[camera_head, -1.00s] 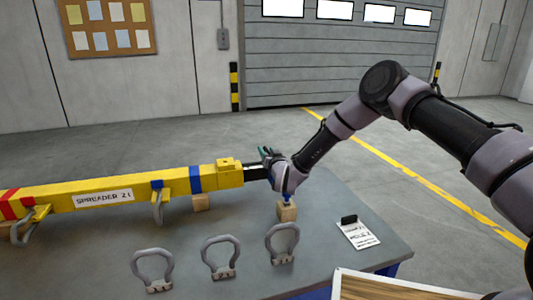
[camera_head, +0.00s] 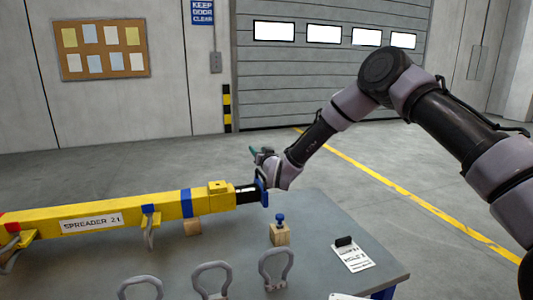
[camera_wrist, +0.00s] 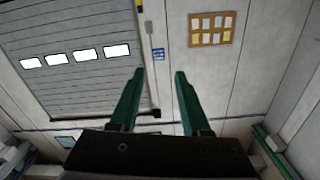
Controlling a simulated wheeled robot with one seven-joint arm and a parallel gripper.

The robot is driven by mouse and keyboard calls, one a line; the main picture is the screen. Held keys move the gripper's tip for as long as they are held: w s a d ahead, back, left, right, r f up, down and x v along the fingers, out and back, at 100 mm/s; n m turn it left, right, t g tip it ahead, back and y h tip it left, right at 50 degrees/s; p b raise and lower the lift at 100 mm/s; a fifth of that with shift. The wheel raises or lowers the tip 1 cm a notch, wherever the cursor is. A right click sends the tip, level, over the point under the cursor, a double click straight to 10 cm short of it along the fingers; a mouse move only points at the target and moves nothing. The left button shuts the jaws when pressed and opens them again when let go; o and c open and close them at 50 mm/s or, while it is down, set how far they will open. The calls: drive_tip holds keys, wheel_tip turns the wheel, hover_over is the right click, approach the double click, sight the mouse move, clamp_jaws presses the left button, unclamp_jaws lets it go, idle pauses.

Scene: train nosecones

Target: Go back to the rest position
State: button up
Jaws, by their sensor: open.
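My gripper (camera_head: 258,152) is raised just above the right end of the yellow spreader beam (camera_head: 120,212), in front of the grey floor in the head view. In the wrist view my gripper (camera_wrist: 158,76) has its two green fingers apart with nothing between them. The fingers point toward the wall and the roller door. A blue piece (camera_head: 264,190) stands at the black end of the beam, below my wrist. A wooden block with a blue knob (camera_head: 280,232) stands on the table, apart from my gripper.
The grey table (camera_head: 325,235) carries several grey shackles (camera_head: 276,268) at the front and a white card with a black clip (camera_head: 352,255) at the right. A roller door (camera_head: 330,70) and a pinboard (camera_head: 103,50) are at the back. The floor behind the table is clear.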

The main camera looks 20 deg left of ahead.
drive_tip(key=w+d+r+g+h, duration=0.1)
drive_tip(key=w+d+r+g, duration=0.1)
drive_tip(key=d+r, duration=1.2)
drive_tip(key=s+d+r+m+g+h, duration=0.1)
drive_tip(key=s+d+r+h, duration=0.15)
drive_tip(key=d+r, duration=0.35)
drive_tip(key=s+d+r+g+h, duration=0.1)
drive_tip(key=s+d+r, duration=0.2)
drive_tip(key=d, duration=0.5)
drive_tip(key=s+d+r+m+g+h, duration=0.1)
drive_tip(key=s+d+r+m+h, duration=0.15)
drive_tip(key=s+d, duration=0.8)
drive_tip(key=s+d+r+m+g+h, duration=0.1)
drive_tip(key=s+d+r+m, duration=0.15)
drive_tip(key=s+d, duration=0.8)
drive_tip(key=s+d+f+m+g, duration=0.1)
drive_tip(key=s+d, duration=0.4)
drive_tip(key=s, duration=0.5)
wheel_tip(320, 180, down, 2)
drive_tip(key=shift+s+f+m+g, duration=0.15)
drive_tip(key=shift+s+m+g, duration=0.25)
drive_tip(key=shift+m, duration=0.5)
